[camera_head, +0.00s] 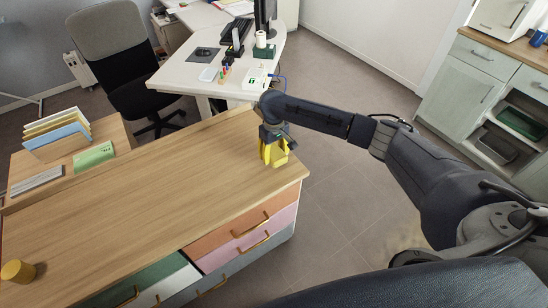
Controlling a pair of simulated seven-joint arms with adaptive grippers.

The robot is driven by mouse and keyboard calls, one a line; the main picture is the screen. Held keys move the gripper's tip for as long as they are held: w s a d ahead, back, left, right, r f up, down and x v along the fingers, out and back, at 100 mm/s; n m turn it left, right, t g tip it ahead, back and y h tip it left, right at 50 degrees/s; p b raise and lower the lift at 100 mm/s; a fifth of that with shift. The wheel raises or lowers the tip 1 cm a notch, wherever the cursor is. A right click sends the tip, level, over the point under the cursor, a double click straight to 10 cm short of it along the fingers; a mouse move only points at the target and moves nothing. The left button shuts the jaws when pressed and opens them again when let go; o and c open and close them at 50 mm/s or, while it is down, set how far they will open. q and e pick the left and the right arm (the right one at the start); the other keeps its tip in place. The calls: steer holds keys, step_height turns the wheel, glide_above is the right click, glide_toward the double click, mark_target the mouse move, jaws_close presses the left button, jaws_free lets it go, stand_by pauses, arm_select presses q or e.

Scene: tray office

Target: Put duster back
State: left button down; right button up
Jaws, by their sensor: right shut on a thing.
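My right gripper (272,138) reaches in from the right over the back right corner of the wooden cabinet top. It is shut on a yellow thing, which I take to be the duster (274,154). The duster hangs below the fingers near the right edge of the top. I cannot tell whether it touches the wood. The fingertips are small and partly hidden by the duster. My left gripper is not in view.
The wooden cabinet top (150,195) is mostly clear. A yellow-brown cylinder (18,271) stands at its front left. Coloured folders (56,135) stand at the far left. Behind are a black chair (120,60) and a white desk (185,74). A pale cabinet (465,88) stands at the right.

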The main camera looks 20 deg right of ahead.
mark_target(274, 152)
steer(key=shift+f, duration=1.2)
steer(key=shift+f, duration=0.15)
steer(key=o, duration=1)
step_height(274, 152, up, 12)
steer(key=shift+r, duration=0.15)
steer(key=shift+a, duration=0.1)
